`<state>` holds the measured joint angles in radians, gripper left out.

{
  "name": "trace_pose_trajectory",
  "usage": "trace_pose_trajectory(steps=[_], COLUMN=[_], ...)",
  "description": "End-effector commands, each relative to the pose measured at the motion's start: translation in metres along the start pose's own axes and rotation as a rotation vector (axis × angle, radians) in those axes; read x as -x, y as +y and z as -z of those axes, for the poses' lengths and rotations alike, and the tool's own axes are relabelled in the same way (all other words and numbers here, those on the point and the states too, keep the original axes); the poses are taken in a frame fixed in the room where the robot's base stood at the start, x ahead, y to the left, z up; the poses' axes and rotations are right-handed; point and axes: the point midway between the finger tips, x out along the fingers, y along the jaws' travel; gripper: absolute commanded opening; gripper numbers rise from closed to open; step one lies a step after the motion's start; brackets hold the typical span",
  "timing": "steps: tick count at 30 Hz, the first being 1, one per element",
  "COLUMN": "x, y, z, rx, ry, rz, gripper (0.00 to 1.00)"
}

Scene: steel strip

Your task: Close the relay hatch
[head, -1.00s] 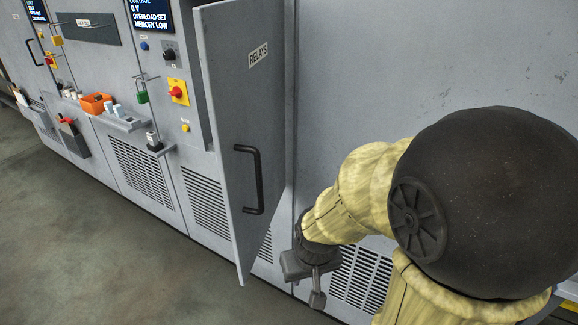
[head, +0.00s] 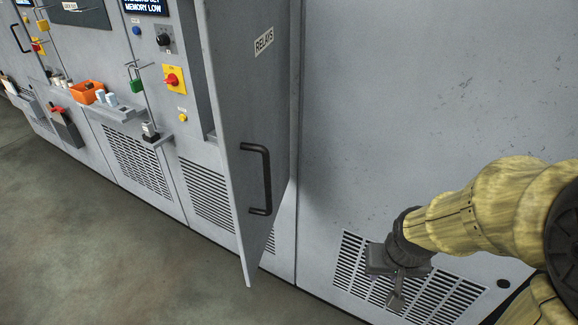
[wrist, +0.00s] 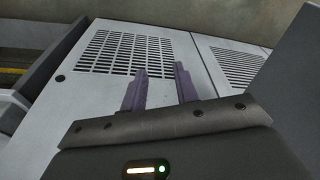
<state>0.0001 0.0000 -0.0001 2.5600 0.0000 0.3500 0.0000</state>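The relay hatch (head: 258,110) is a tall grey door labelled RELAYS, swung open and standing out from the cabinet wall. Its black bar handle (head: 266,180) is on the face turned toward the right. My gripper (head: 396,300) is to the right of the hatch, low by a vent grille, and touches neither the hatch nor its handle. In the wrist view, the two fingers of my gripper (wrist: 161,88) stand apart with nothing between them. The hatch's hinge side meets the cabinet, and the door hides part of the opening behind it.
The cabinet wall (head: 400,110) right of the hatch is flat and bare, with a vent grille (head: 350,265) low down. The floor (head: 80,240) in front is clear.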

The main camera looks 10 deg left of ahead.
Motion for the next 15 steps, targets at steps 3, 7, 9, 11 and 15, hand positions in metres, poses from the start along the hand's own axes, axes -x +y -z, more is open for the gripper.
trace_pose_trajectory(steps=[3,7,9,11,15], x=[0.0,0.0,0.0,0.0,0.0004], y=[-0.0001,-0.0001,-0.0001,-0.0001,0.0009], z=[0.0,0.0,0.0,0.0,0.0031], rx=[0.0,0.0,0.0,0.0,0.005], ry=[0.0,0.0,0.0,0.0,0.009], rz=[0.0,0.0,0.0,0.0,-0.003], gripper=[0.3,0.3,0.3,0.3,0.3])
